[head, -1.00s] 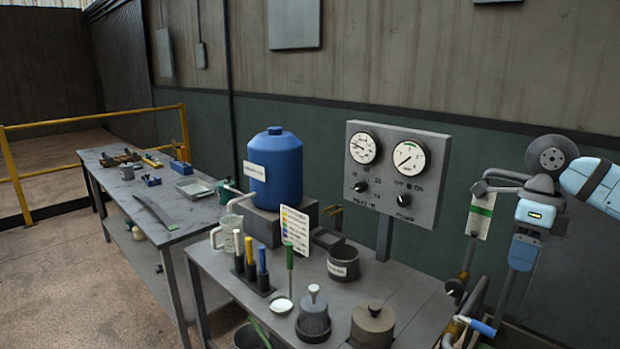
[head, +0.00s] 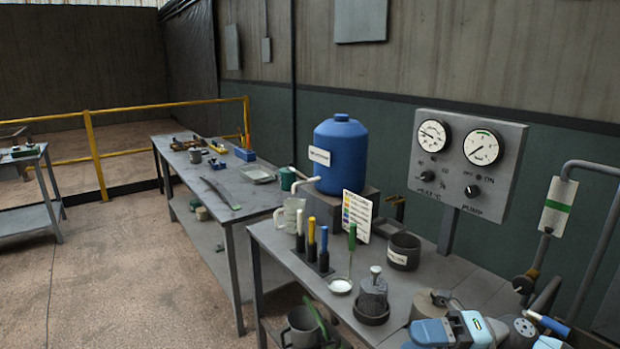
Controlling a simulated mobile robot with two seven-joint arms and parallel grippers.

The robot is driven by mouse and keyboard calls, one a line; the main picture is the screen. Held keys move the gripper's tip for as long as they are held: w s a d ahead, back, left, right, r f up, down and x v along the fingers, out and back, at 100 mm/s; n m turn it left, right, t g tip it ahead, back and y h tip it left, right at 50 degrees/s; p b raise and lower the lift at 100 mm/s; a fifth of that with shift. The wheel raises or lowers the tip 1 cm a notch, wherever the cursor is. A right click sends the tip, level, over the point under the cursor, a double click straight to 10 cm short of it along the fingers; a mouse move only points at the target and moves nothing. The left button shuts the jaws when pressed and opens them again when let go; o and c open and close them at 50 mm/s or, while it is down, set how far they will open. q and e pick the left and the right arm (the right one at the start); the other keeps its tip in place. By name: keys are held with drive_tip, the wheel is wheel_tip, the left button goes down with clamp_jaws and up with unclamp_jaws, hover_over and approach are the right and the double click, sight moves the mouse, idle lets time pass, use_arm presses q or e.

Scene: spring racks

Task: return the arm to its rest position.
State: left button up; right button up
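Part of my arm (head: 465,329), light blue and grey, shows at the bottom right edge of the head view. It lies low in front of the near bench's right end and hides part of it. I see no gripper fingers there; the picture's lower edge cuts the arm off. My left arm and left gripper are not in view.
The near bench (head: 283,240) holds a blue tank (head: 341,160), a beaker (head: 291,214), a tool holder (head: 312,262), a dark pot (head: 404,251) and a gauge panel (head: 465,170). Pipes stand at right. Open floor (head: 120,280) lies at left.

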wheel_tip(320, 180, down, 20)
drive_tip(key=m+t+h+b, duration=0.3)
drive_tip(key=m+t+h, duration=0.7)
drive_tip(key=m+t, duration=1.2)
use_arm(q)
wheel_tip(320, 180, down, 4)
drive_tip(key=b, duration=0.2)
use_arm(e)
drive_tip(key=s+f+m+g+h, duration=0.5)
drive_tip(key=s+f+m+g, duration=0.85)
drive_tip(key=f, duration=0.55)
use_arm(q)
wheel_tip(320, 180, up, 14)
drive_tip(key=p, duration=1.6)
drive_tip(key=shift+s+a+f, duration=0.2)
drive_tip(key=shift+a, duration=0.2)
use_arm(e)
wheel_tip(320, 180, up, 15)
drive_tip(key=s+d+t, duration=0.1)
drive_tip(key=t, duration=0.1)
drive_tip(key=shift+s+h, duration=0.25)
drive_tip(key=shift+h, duration=0.05)
drive_tip(key=shift+n, duration=0.25)
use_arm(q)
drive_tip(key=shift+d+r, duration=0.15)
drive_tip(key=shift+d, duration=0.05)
